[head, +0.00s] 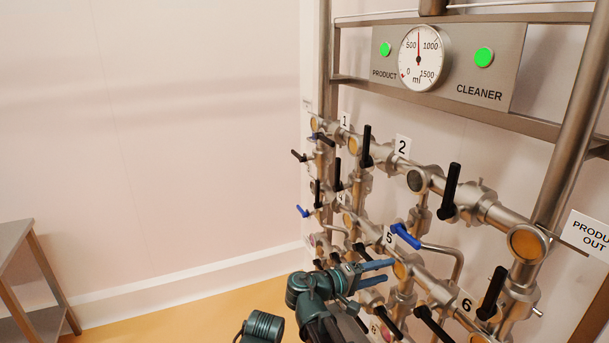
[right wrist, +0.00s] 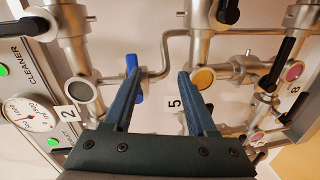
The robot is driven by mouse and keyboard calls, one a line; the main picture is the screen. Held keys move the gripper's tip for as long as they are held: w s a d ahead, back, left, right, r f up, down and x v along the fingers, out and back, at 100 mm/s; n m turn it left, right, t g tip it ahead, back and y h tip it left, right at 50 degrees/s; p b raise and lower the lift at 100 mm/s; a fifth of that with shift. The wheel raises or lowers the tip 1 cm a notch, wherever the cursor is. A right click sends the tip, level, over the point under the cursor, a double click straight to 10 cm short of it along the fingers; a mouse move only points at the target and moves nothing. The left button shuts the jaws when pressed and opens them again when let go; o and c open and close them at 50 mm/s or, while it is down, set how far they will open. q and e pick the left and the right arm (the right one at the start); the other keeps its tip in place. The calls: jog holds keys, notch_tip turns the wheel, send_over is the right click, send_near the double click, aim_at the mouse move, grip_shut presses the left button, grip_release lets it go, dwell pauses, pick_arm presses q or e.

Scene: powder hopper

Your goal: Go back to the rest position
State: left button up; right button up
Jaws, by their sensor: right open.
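My right gripper (head: 390,270) reaches in from the bottom of the head view, in front of the lower pipes. In the right wrist view its two blue fingers (right wrist: 158,80) are spread, with nothing between them. A blue valve handle (head: 405,235) by label 5 lies just beyond and above the fingertips in the head view. It also shows in the right wrist view (right wrist: 139,88), partly hidden behind one finger; I cannot tell whether they touch. My left gripper is not in view.
The steel pipe rack carries several black handles (head: 450,192) and another blue handle (head: 303,211) further back. A gauge (head: 421,57) and green lamps sit on the top panel. A steel table (head: 18,236) stands at left. Floor between table and rack is clear.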

jog(key=s+a+f+g+y, duration=0.2)
jog(key=s+a+f+y, duration=0.2)
jog(key=f, duration=0.3)
jog(key=s+a+f+g+y, duration=0.1)
jog(key=s+a+f+y, duration=0.3)
jog(key=f, duration=0.3)
jog(key=s+a+f+g+y, duration=0.1)
jog(key=s+a+f+y, duration=0.1)
jog(key=s+a+y, duration=0.1)
jog(key=s+a+f+n+g+y, duration=0.1)
jog(key=s+a+f+y, duration=0.2)
jog(key=s+a, duration=0.3)
jog(key=shift+a+g, duration=0.3)
jog(key=shift+a, duration=0.4)
jog(key=shift+s, duration=0.1)
